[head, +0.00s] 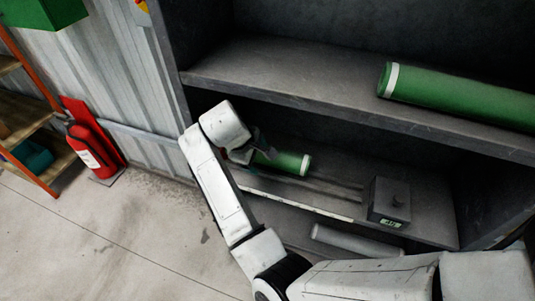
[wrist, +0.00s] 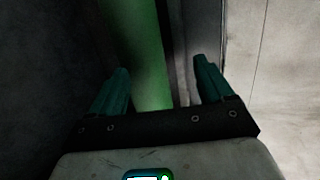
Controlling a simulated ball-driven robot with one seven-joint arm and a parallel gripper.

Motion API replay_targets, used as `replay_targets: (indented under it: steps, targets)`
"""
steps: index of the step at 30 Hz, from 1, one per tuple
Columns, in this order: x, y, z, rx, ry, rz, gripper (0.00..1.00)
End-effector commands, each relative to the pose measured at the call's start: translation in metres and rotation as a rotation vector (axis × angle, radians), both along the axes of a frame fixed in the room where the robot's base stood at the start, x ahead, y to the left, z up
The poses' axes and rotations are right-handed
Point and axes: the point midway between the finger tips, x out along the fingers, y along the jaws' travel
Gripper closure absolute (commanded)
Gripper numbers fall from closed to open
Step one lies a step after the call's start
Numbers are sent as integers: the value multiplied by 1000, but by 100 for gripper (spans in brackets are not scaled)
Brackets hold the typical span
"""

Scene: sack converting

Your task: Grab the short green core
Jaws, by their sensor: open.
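The short green core (head: 292,162) lies on the middle shelf of the dark rack, with a white band near its right end. My gripper (head: 258,150) is at its left part and hides that part in the head view. In the wrist view the green core (wrist: 148,60) runs up between my two teal fingers, and my open gripper (wrist: 163,88) has a finger on each side of it. The left finger looks nearer to the core than the right one. I cannot tell whether either finger touches it.
A longer green roll (head: 460,98) lies on the shelf above. A grey roll (head: 355,241) lies lower down. A red fire extinguisher (head: 92,148) stands by the wall at left.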

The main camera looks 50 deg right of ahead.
Motion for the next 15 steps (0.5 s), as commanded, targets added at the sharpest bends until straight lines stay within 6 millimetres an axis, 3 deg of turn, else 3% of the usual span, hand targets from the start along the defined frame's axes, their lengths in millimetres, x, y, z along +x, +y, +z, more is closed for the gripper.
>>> replay_targets:
  steps: [7, 15]
  targets:
    - [-1, -31, 1, 1, 1, -5, 20]
    - [-1, -42, -26, 1, 3, 0, 20]
